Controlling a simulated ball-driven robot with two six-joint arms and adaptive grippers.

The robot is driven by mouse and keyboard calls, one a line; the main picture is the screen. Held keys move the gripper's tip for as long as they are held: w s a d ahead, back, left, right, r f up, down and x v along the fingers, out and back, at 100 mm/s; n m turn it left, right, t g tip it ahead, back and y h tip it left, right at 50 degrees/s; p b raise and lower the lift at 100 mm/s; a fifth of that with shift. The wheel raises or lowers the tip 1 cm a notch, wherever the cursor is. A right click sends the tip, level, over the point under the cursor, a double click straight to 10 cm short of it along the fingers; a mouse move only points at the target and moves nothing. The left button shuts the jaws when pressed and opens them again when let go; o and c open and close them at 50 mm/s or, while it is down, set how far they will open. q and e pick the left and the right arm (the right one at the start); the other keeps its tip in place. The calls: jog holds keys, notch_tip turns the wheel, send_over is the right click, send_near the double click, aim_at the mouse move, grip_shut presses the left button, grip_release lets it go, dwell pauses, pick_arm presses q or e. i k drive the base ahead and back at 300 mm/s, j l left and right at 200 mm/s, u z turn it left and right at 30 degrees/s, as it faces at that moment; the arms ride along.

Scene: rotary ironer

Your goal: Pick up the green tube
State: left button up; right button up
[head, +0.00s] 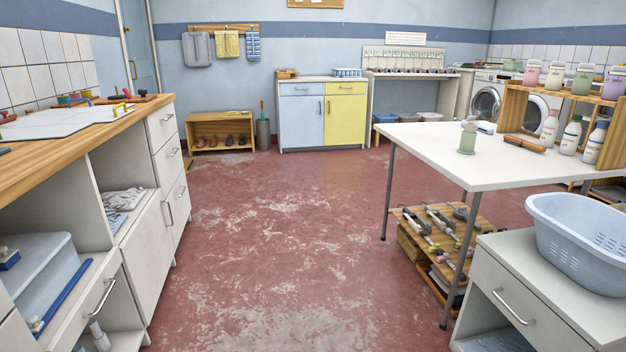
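I cannot single out a green tube with certainty. A pale green, capped bottle-like container (467,139) stands upright near the left edge of the white table (420,136). A green jar (582,81) stands among several pastel jars on the wooden shelf (548,92) at the right. Small green items (76,96) lie at the back of the left wooden counter (60,143), too small to make out. Neither of my grippers is in view.
A blue laundry basket (580,245) sits on a white drawer unit (545,275) at the lower right. White bottles (570,136) and a brush (524,144) are on the table. Tools fill the rack (440,235) underneath. The red floor (270,240) is clear in the middle.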

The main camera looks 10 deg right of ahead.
aim_at(468, 141)
jog(key=i+j, duration=0.1)
jog(key=i, duration=0.9)
jog(key=i+j, duration=0.1)
jog(key=i, duration=0.85)
jog(key=i+z, duration=0.75)
jog(key=z, duration=0.15)
jog(key=i+j+z, duration=0.25)
jog(key=z, duration=0.2)
jog(key=i+j+z, duration=0.15)
jog(key=i+z, duration=0.35)
jog(key=i+j+z, duration=0.25)
jog(key=z, duration=0.25)
jog(key=i+j+z, duration=0.3)
jog(key=z, duration=0.2)
